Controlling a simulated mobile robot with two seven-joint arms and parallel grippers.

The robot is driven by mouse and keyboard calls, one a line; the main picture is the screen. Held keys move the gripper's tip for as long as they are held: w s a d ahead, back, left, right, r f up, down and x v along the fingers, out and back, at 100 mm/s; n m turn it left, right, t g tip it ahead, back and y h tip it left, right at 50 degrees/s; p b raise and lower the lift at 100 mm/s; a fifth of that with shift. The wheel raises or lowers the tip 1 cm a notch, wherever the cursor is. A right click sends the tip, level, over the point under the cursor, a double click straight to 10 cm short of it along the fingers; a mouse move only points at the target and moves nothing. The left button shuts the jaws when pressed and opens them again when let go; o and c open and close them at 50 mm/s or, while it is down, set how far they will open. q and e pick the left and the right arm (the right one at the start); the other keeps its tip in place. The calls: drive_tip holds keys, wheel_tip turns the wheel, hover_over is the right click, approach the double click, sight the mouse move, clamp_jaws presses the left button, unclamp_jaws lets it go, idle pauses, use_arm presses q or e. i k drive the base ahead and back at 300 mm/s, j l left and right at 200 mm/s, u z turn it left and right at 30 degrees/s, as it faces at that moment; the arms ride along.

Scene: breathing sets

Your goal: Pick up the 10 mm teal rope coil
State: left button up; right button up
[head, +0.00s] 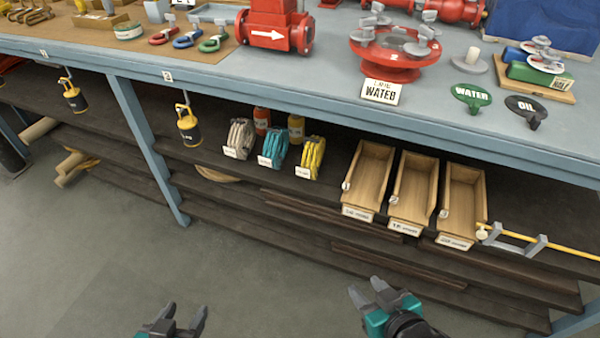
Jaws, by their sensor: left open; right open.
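The teal rope coil (274,146) lies on the dark shelf under the workbench, between a grey-beige rope coil (241,137) on its left and a yellow rope coil (313,158) on its right. Each coil has a small white label at its front; the print is too small to read. My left gripper (179,312) is open and empty at the bottom edge, over the floor in front of the shelves. My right gripper (367,290) is open and empty, lower right of the coils and well apart from them.
The bench top (330,85) overhangs the shelf. Orange (262,121) and yellow (296,128) containers stand behind the coils. Three wooden bins (369,178) sit to the right. A blue bench leg (150,150) stands further left. The floor in front is clear.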

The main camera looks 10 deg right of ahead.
sight(276, 141)
drive_tip(key=i+j+z, duration=0.1)
drive_tip(key=j, duration=0.5)
drive_tip(key=i+j+z, duration=0.15)
drive_tip(key=j, duration=0.4)
drive_tip(key=i+j+z, duration=0.1)
drive_tip(key=j, duration=0.5)
drive_tip(key=i+j, duration=0.1)
drive_tip(key=j, duration=0.2)
drive_tip(key=i+j+z, duration=0.1)
drive_tip(key=j, duration=0.2)
drive_tip(key=i+j, duration=0.1)
drive_tip(key=j, duration=0.2)
drive_tip(key=i+j+z, duration=0.1)
drive_tip(key=i, duration=0.2)
